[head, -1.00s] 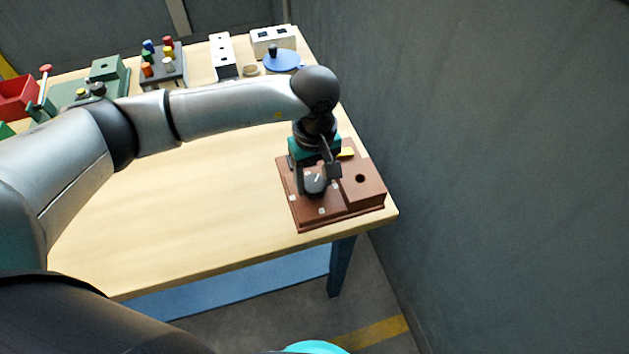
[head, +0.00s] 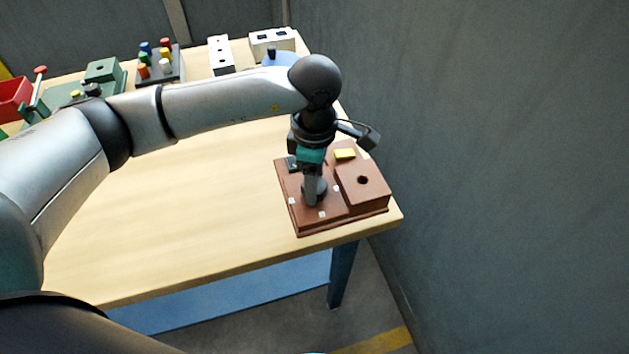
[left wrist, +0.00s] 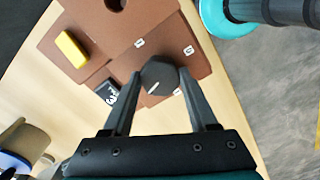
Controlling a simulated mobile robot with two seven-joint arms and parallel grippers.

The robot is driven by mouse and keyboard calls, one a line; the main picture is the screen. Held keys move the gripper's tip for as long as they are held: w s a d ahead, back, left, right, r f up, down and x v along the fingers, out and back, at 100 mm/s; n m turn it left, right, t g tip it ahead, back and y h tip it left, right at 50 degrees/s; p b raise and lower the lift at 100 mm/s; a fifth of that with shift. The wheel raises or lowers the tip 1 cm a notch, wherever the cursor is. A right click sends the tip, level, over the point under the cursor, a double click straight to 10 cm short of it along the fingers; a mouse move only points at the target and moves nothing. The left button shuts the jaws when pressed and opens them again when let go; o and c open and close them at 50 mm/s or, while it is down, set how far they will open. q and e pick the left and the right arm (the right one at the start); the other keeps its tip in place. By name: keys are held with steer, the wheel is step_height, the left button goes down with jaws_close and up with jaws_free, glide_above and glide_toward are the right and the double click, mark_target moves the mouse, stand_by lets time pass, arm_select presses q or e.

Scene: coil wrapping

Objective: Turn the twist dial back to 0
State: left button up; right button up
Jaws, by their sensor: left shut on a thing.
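The twist dial is a dark grey knob (left wrist: 160,77) with a white pointer line, on a brown wooden base (head: 322,215). In the left wrist view it sits between the two fingers of my left gripper (left wrist: 162,88), which is shut on it. Small white label tiles stand around the dial on the base. The pointer line is short, and I cannot read which label it points at. In the head view my left gripper (head: 312,195) comes down on the dial (head: 321,188) from above and hides part of it. My right gripper is not in view.
On the same base are a yellow block (head: 344,154), a raised brown box with a hole (head: 364,184) and a small black display (left wrist: 108,94). The base stands near the table's right front corner. A grey wall is close on the right. Several other fixtures line the back.

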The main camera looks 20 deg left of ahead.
arm_select(q)
steer(key=n, duration=0.4)
steer(key=shift+n+b, duration=0.3)
steer(key=shift+b, duration=0.1)
steer(key=n, duration=0.4)
steer(key=shift+n, duration=0.3)
steer(key=n, duration=0.3)
steer(key=shift+n, duration=0.3)
steer(key=n, duration=0.4)
steer(key=shift+n, duration=0.3)
steer(key=n+p, duration=0.1)
steer(key=n, duration=0.2)
steer(key=shift+r+n, duration=0.1)
steer(key=shift+n, duration=0.2)
steer(key=n+p, duration=0.1)
steer(key=n, duration=0.2)
steer(key=shift+n+p, duration=0.3)
steer(key=shift+p, duration=0.05)
steer(key=n+p, duration=0.2)
steer(key=n, duration=0.2)
steer(key=shift+n+p, duration=1.15)
steer(key=shift+n, duration=0.95)
